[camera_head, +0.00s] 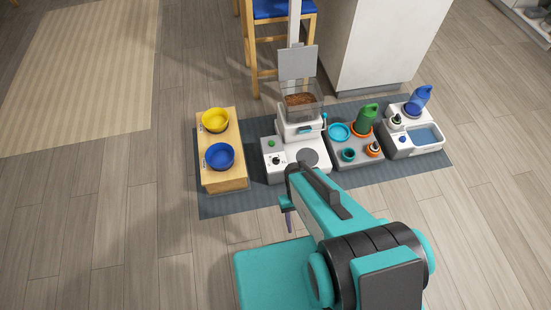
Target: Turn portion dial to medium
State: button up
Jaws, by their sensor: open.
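The white pet feeder (316,141) stands on the dark mat, with a clear hopper (301,101) of brown kibble and its grey lid raised. A small dark portion dial (276,161) sits on the front left of the feeder's base, with small marks around it. The marks are too small to read, so I cannot tell its setting. A green button (271,143) lies just behind the dial. My gripper (288,218) is in front of the feeder, apart from the dial, and mostly hidden by my teal arm. It is open, and I see nothing held in it.
Left of the feeder, a wooden stand (226,183) holds a yellow bowl (215,119) and a blue bowl (219,156). To the right are a grey tray (349,162) with a green jug (366,119), and a white basin unit (428,147). A stool and white cabinet stand behind.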

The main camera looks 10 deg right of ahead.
jog(key=w+f+m+t+b, duration=0.1)
jog(key=w+f+b, duration=0.45)
jog(key=w, duration=0.45)
jog(key=m+t+b, duration=0.4)
jog(key=m+b, duration=0.1)
jog(key=b, duration=1.5)
send_over(276, 159)
jog(key=shift+w+d+f, duration=0.1)
jog(key=shift+f, duration=0.05)
jog(key=shift+f, duration=0.1)
notch_tip(276, 159, down, 14)
jog(key=b, duration=0.5)
jog(key=c, duration=1)
